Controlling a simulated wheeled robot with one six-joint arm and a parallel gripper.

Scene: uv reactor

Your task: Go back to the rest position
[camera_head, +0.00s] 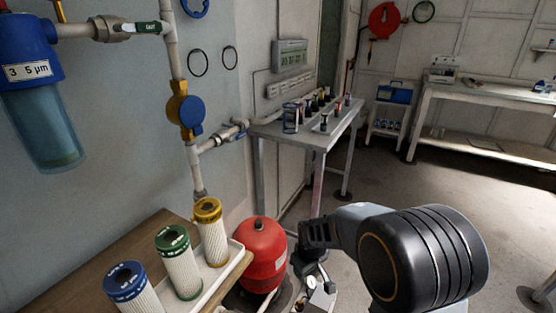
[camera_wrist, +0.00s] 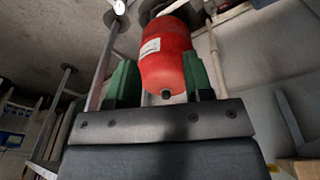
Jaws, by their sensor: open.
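My arm (camera_head: 420,255) reaches in from the lower right in the head view. My gripper (camera_head: 315,272) is low in that view, just right of the red tank (camera_head: 263,255), and partly hidden there. In the wrist view my gripper (camera_wrist: 160,75) shows two green fingers standing well apart. The red tank shows in the gap between them, beyond the fingers. I see nothing held between the fingers.
Filter cartridges with blue (camera_head: 130,285), green (camera_head: 176,245) and yellow (camera_head: 209,215) caps stand in a white tray at lower left. A grey table (camera_head: 268,131) with small items stands behind. A white workbench (camera_head: 475,97) is at right. Open floor (camera_head: 400,185) lies between.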

